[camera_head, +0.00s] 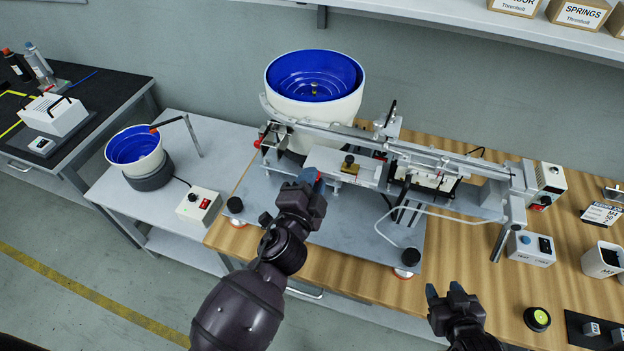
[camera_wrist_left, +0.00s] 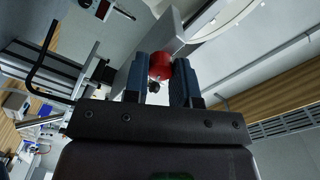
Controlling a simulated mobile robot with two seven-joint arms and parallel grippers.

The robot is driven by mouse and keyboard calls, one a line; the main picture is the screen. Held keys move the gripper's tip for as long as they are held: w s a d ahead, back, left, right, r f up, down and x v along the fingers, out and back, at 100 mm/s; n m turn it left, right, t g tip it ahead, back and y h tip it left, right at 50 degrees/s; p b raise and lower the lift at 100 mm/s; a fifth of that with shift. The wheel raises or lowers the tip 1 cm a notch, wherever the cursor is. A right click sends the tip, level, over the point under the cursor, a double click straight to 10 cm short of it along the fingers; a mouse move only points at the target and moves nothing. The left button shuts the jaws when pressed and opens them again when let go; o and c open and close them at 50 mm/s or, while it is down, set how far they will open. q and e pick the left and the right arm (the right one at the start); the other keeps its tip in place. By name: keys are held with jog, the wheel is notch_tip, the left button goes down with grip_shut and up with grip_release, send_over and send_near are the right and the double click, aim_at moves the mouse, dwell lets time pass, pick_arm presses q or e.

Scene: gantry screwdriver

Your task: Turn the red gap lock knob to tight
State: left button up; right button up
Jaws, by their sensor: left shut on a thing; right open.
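The red knob (camera_wrist_left: 160,66) sits between the two blue-grey fingers of my left gripper (camera_wrist_left: 160,80) in the left wrist view. The fingers are shut on its sides. In the head view my left gripper (camera_head: 311,176) is at the front of the gantry machine's silver rail assembly (camera_head: 345,172), and its fingers hide most of the knob there. Which way the knob is turned cannot be read. My right gripper (camera_head: 443,290) is open and empty, low in the head view over the front edge of the wooden table.
A large white bowl with a blue inside (camera_head: 315,85) stands behind the rail. A smaller blue bowl (camera_head: 135,147) and a switch box (camera_head: 199,206) stand on the grey table at left. A button box (camera_head: 530,248) and a white bin (camera_head: 603,260) are at right.

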pick_arm(q)
jog(key=shift+m, duration=1.7)
jog(key=o, duration=0.9)
jog(key=shift+o, duration=0.2)
jog(key=b+v, duration=0.1)
jog(key=v, duration=0.9)
jog(key=shift+s, duration=0.4)
jog(key=shift+a, duration=0.1)
